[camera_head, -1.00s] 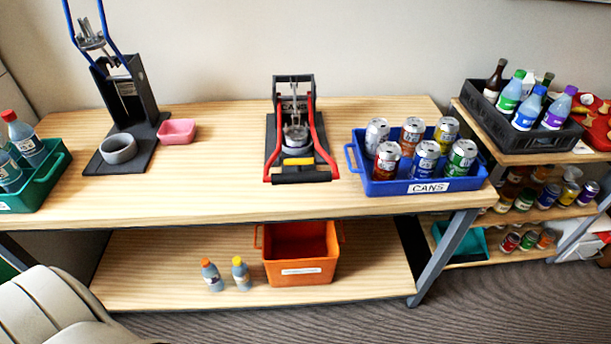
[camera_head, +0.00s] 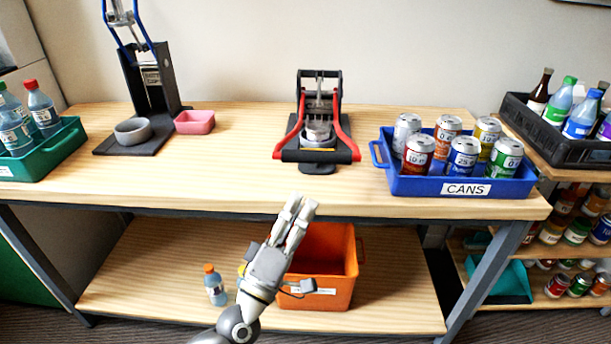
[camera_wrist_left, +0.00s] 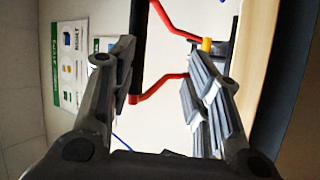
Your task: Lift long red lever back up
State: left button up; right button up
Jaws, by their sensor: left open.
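The long red lever (camera_head: 345,132) belongs to the black can press (camera_head: 306,82) in the middle of the bench. Its two red arms slope down to a black crossbar (camera_head: 318,156) low at the press's front. My left gripper (camera_head: 303,208) is open and empty, in front of the bench edge and below the press in the picture. In the left wrist view, the open fingers (camera_wrist_left: 163,75) stand either side of a view onto the red lever (camera_wrist_left: 180,30) and its black bar (camera_wrist_left: 138,45). I cannot tell the exact gap to the bar. My right gripper is not in view.
A blue crate of cans (camera_head: 518,188) stands right of the press. An orange bin (camera_head: 335,262) is on the lower shelf, partly behind my arm.

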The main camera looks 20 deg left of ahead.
aim_at(320, 153)
pick_arm(q)
jog(key=shift+n+t, duration=0.3)
jog(key=shift+n, duration=0.2)
jog(key=w+r, duration=0.2)
jog(key=w+r+p, duration=0.1)
jog(key=w+r, duration=0.1)
jog(key=w+d+r+p, duration=0.1)
jog(key=w+r, duration=0.1)
jog(key=r, duration=0.1)
jog(key=shift+w+r, duration=0.1)
jog(key=shift+w, duration=0.25)
jog(key=shift+w+d+r, duration=0.15)
jog(key=shift+w+r, duration=0.15)
jog(key=shift+w, duration=0.35)
pick_arm(e)
notch_tip(320, 153, down, 6)
jog(key=s, duration=0.3)
jog(key=shift+d, duration=0.2)
pick_arm(q)
jog(key=shift+c, duration=0.2)
grip_shut()
